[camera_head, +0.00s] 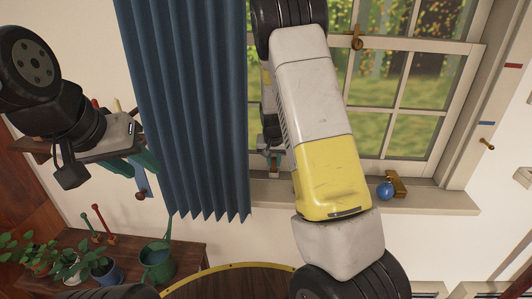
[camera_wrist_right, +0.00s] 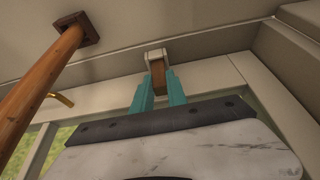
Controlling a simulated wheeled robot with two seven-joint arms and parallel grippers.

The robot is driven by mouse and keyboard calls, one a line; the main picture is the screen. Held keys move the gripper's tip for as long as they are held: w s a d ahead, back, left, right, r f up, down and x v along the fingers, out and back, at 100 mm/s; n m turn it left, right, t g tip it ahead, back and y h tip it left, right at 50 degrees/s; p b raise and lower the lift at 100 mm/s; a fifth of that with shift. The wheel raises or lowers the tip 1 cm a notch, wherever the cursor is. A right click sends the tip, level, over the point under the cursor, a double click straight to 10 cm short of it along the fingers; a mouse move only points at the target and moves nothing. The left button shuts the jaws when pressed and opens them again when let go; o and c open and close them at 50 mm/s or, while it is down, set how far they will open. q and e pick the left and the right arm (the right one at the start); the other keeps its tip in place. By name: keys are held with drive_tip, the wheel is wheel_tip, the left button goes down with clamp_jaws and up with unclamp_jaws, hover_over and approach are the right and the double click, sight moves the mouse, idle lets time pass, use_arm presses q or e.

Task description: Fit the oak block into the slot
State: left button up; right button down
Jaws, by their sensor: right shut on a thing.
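In the right wrist view, the teal fingers of my right gripper (camera_wrist_right: 159,88) are shut on a brown wooden block, the oak block (camera_wrist_right: 158,76). The block's upper end is at a small pale bracket-like piece (camera_wrist_right: 155,55), which may be the slot. I cannot tell whether the block is inside it or only touching it.
A blue curtain (camera_head: 190,100) hangs between my arms. A blue ball (camera_head: 385,190) sits on the window sill (camera_head: 430,200). A green watering can (camera_head: 158,262) and potted plants stand on a low bench. A wooden pole (camera_wrist_right: 40,90) runs close by on the left in the wrist view.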

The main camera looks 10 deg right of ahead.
drive_tip(key=shift+f, duration=0.15)
drive_tip(key=c, duration=1.3)
unclamp_jaws()
drive_tip(key=shift+s+r, duration=0.15)
drive_tip(key=shift+r, duration=0.35)
drive_tip(key=v, duration=1.1)
drive_tip(key=s+a+r+n+y, duration=0.1)
drive_tip(key=s+r, duration=0.4)
drive_tip(key=s, duration=0.4)
drive_tip(key=s+a+r+n+t+y, duration=0.1)
drive_tip(key=s+r, duration=0.3)
drive_tip(key=s, duration=0.6)
drive_tip(key=s+a+r+n+y, duration=0.1)
drive_tip(key=s+r, duration=0.4)
drive_tip(key=s, duration=0.5)
drive_tip(key=shift+a+r+n+t, duration=0.3)
drive_tip(key=shift+r+n+t, duration=0.1)
drive_tip(key=shift+w, duration=0.1)
